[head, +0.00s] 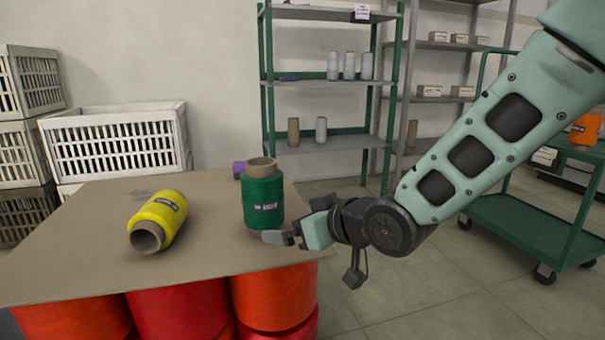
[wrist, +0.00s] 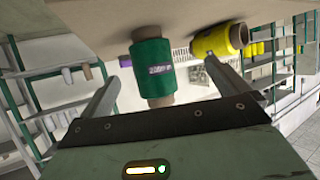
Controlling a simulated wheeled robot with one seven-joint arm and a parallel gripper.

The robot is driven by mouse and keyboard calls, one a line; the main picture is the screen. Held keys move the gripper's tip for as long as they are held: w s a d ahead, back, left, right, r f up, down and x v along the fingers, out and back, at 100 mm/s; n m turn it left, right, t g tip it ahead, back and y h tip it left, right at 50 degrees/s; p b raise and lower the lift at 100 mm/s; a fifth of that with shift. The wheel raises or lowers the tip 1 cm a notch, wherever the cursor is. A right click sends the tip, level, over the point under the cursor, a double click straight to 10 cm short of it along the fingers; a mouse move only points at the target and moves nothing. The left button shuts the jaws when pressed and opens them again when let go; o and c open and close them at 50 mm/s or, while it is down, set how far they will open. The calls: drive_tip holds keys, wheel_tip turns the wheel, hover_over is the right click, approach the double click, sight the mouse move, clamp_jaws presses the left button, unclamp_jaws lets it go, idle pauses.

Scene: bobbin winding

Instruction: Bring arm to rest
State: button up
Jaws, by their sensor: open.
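My arm (head: 480,150) reaches in from the upper right in the head view. My gripper (head: 282,232) is at the table's right edge, beside the lower part of a green bobbin. In the wrist view my gripper (wrist: 168,85) is open, with its two fingers spread apart and the green bobbin (wrist: 153,70) visible between and beyond them. I cannot tell whether a finger touches it. The green bobbin (head: 263,200) stands upright on the cardboard top. A yellow bobbin (head: 160,219) lies on its side to the left; it also shows in the wrist view (wrist: 218,40).
The cardboard tabletop (head: 90,235) rests on red and orange spools (head: 178,310). A small purple item (head: 238,169) is behind the green bobbin. White crates (head: 120,140) stand at the left, a green shelf (head: 330,90) behind, and a green cart (head: 520,225) at the right. Floor shows between table and cart.

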drive_tip(key=s+d+r+g+h+p, duration=0.25)
drive_tip(key=s+d, duration=0.25)
drive_tip(key=s, duration=0.4)
drive_tip(key=s+d+r+m+g+h+p, duration=0.1)
drive_tip(key=s+d+g+h+p, duration=0.3)
drive_tip(key=s, duration=0.5)
drive_tip(key=s+d+r+g+h+p, duration=0.1)
drive_tip(key=s+d+g+h+p, duration=0.15)
drive_tip(key=s+d, duration=0.55)
wheel_tip(320, 180, up, 37)
drive_tip(key=s+a+p, duration=0.1)
drive_tip(key=a+p, duration=0.1)
drive_tip(key=p, duration=3.4)
drive_tip(key=shift+s+y+p, duration=0.2)
drive_tip(key=shift+y+p, duration=0.1)
drive_tip(key=shift+p, duration=0.05)
